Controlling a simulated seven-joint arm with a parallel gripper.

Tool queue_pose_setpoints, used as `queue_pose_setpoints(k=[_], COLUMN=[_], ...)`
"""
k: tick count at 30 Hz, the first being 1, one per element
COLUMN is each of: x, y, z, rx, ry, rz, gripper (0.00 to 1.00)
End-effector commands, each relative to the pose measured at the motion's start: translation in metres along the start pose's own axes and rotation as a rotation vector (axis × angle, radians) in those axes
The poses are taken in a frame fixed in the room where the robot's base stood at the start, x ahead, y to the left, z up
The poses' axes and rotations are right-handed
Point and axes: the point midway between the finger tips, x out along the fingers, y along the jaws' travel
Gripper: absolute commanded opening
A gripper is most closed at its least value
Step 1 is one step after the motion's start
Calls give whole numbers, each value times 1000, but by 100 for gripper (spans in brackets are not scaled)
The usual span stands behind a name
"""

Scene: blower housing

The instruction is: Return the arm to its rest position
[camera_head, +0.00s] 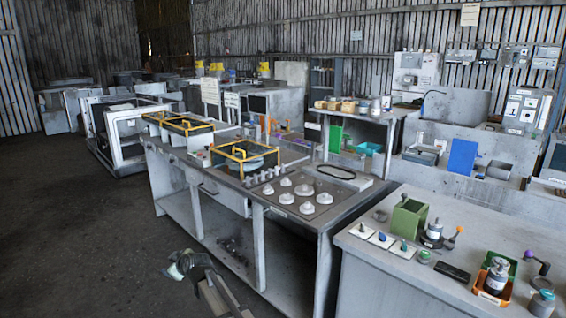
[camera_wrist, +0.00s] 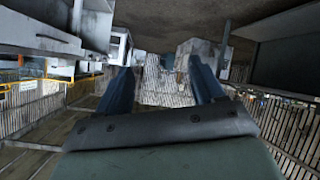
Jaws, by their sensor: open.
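My gripper (camera_wrist: 163,75) shows in the wrist view with its two dark fingers spread apart. Nothing is between the fingers, and they touch nothing that I can see. The wrist view looks upside down, with the floor at the top and the corrugated wall (camera_wrist: 165,82) below it. In the head view, part of my arm shows low at the bottom, in front of the long workbench (camera_head: 336,224). I cannot make out the fingers there.
The workbench carries white round parts (camera_head: 304,190) and a yellow frame (camera_head: 236,149). A second bench (camera_head: 375,277) at the right holds a green box (camera_head: 408,219) and an orange tray (camera_head: 480,290). Open floor (camera_head: 80,230) lies at the left.

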Motion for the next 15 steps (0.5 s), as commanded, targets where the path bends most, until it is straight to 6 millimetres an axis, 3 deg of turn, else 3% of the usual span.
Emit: queue_pose_setpoints(k=[1,6,11,15], x=[5,16,17,10], y=[-25,-82,-107,-114], z=[1,24,73,130], rx=[-11,-22,4,52], ry=[-1,-32,-101,-186], rz=[-23,-80,-115,-134], gripper=[68,68,68,68])
